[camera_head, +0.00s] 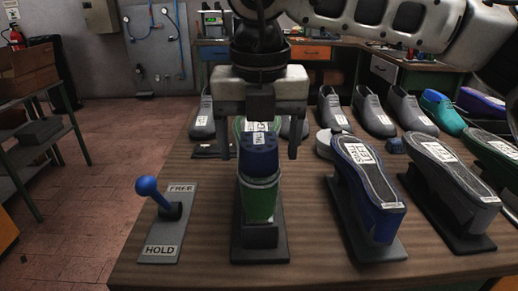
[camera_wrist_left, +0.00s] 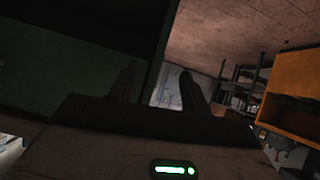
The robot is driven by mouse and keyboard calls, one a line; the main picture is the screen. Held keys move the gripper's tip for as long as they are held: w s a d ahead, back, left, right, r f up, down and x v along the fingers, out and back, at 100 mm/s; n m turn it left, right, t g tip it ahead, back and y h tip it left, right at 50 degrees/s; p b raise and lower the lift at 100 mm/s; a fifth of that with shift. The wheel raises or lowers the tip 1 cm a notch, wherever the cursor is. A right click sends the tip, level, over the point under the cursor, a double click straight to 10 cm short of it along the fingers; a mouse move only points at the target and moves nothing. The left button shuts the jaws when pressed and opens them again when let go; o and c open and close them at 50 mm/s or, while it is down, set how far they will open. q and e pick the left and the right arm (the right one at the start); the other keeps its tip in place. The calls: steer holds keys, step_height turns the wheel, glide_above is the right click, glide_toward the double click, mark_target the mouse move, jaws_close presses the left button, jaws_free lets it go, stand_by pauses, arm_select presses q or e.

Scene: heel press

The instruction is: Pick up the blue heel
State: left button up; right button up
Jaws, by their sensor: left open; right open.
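A dark blue heel (camera_head: 258,163) sits on the heel end of an upturned green shoe (camera_head: 259,200), which is held on a black stand (camera_head: 260,254) at the front of the table. My right gripper (camera_head: 259,150) comes down over it, open, with one finger on each side of the heel. I cannot tell whether the fingers touch it. A smaller blue block (camera_head: 395,146) lies farther back between two shoes. My left gripper (camera_wrist_left: 158,85) shows only in the left wrist view, dark, with its fingers apart and nothing visible between them.
An upturned blue shoe (camera_head: 373,195) and a grey one (camera_head: 459,190) stand on black stands at right. Several shoes line the back.

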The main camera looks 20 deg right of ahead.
steer(key=c, duration=1.2)
steer(key=shift+c, duration=0.2)
steer(key=shift+r, duration=0.1)
